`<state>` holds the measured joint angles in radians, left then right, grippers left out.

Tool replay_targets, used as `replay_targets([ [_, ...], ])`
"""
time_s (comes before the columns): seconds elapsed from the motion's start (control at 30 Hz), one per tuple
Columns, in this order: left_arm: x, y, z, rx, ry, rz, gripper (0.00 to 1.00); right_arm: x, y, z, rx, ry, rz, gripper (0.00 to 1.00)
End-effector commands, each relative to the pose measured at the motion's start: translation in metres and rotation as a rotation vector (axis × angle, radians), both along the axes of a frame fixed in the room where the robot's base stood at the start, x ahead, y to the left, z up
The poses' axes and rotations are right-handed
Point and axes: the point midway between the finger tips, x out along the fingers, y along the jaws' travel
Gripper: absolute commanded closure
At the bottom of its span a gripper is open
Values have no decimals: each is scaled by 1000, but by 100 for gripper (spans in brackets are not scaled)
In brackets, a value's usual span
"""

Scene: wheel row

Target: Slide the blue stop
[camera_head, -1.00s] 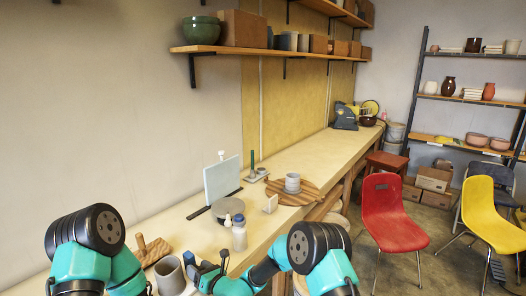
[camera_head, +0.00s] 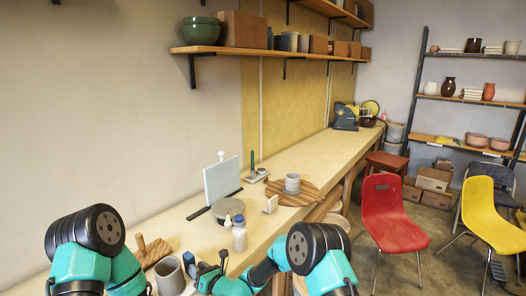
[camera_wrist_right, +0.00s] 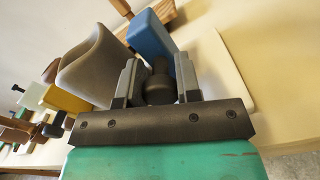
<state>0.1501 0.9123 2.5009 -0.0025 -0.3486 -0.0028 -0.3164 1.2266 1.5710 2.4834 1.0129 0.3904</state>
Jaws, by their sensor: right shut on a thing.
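The blue stop is a blue block (camera_wrist_right: 150,38) just beyond my fingers in the right wrist view. In the head view a small blue piece (camera_head: 188,258), likely the same stop, shows beside the grey cup. My right gripper (camera_wrist_right: 157,78) is shut on a dark round knob between its two fingers, which appears to belong to the blue stop. In the head view my right gripper (camera_head: 205,267) is low on the bench, partly hidden by its own arm. My left arm shows at the lower left, but its gripper is out of sight.
The grey cup (camera_head: 168,276) stands close left of my right gripper. A wooden piece with a peg (camera_head: 150,252) lies further left. A white bottle (camera_head: 239,236) stands behind, near a pale upright panel (camera_head: 222,180) and a round wooden board (camera_head: 300,196). The far bench is mostly clear.

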Motion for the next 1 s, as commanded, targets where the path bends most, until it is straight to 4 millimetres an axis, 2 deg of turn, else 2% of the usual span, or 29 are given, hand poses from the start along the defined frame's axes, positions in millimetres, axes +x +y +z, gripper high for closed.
replay_targets([
  [0.03,0,0,0,0,0,0,43,0,0,0,0,0,0,66],
  [0.27,0,0,0,0,0,0,43,0,0,0,0,0,0,44],
  [0.57,0,0,0,0,0,0,43,-1,-1,0,0,0,0,43],
  [1.0,0,0,0,0,0,0,43,-17,-21,0,0,1,0,43],
])
